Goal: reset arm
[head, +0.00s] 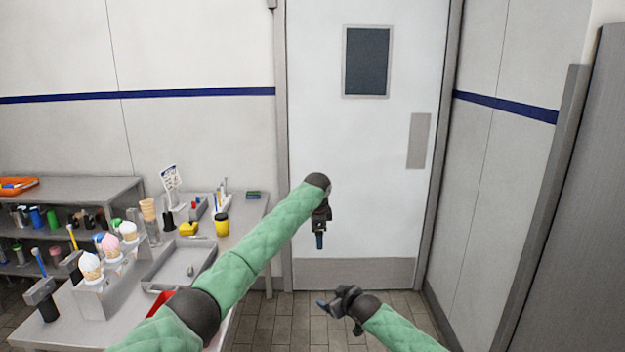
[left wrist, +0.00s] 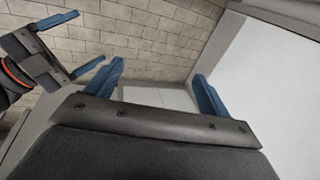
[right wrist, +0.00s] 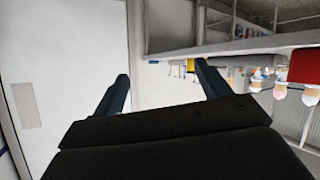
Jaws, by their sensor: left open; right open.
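My left arm reaches across the head view from the lower left, and its left gripper (head: 320,241) hangs pointing down in front of the white door. In the left wrist view its two blue fingers (left wrist: 162,88) are apart with nothing between them. My right gripper (head: 338,314) is low in the middle of the head view, over the tiled floor, with its fingers spread. It also shows at the upper left of the left wrist view (left wrist: 88,45). In the right wrist view its fingers (right wrist: 163,88) are apart and empty.
A counter at the left holds a cone stand (head: 103,296) with several ice cream cones, a grey tray (head: 157,285), a yellow-and-black cup (head: 222,224) and a sign (head: 171,182). A shelf (head: 75,190) stands behind. The door (head: 345,150) is shut. Floor at centre right is free.

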